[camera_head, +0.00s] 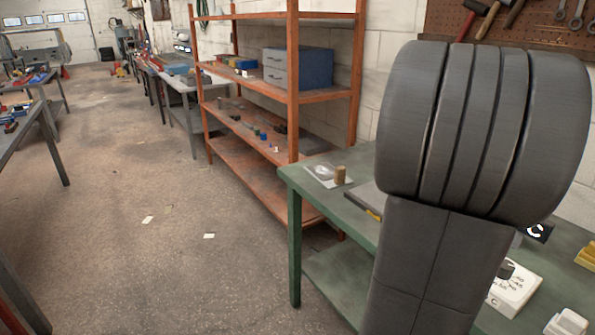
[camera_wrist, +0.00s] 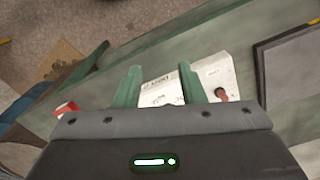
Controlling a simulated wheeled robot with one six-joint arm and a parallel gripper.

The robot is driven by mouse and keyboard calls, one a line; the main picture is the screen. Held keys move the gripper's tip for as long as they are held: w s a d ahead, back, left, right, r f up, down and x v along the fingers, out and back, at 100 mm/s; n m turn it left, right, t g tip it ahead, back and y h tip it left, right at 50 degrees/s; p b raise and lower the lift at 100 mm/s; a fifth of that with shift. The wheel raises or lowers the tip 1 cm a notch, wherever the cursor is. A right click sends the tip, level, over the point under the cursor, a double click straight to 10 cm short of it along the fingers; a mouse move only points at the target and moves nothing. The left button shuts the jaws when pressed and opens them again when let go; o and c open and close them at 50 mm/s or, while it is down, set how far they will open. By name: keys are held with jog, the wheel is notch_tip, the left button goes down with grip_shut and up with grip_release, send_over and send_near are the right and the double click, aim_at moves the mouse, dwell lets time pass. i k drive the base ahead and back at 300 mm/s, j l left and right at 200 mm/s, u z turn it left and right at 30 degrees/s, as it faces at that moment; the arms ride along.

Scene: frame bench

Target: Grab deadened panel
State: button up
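My gripper (camera_wrist: 159,68) shows in the wrist view with its two green fingers apart, open. White labelled items (camera_wrist: 160,87) lie beyond and between the fingers, and I see no grip on them. A flat dark grey panel (camera_wrist: 292,68) with a darker border lies at the right of the wrist view, apart from the fingers. I cannot tell if it is the deadened panel. In the head view a grey flat piece (camera_head: 366,196) lies on the green bench, partly hidden behind my arm. My gripper is not visible in the head view.
The green bench (camera_head: 325,185) holds a cork-like cylinder (camera_head: 340,174), a white dial box (camera_head: 513,287) and a yellow bin (camera_head: 588,256). An orange shelf rack (camera_head: 293,110) stands behind it. Tools hang on a pegboard (camera_head: 550,25). The floor (camera_head: 150,200) at left is largely clear.

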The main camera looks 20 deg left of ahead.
aim_at(330, 177)
jog(key=i+j+u, duration=0.15)
jog(key=i+j, duration=0.2)
jog(key=i, duration=0.15)
jog(key=i+j+u, duration=0.2)
jog(key=i, duration=0.35)
jog(key=i+j+u, duration=0.15)
jog(key=i, duration=0.35)
jog(key=j, duration=0.1)
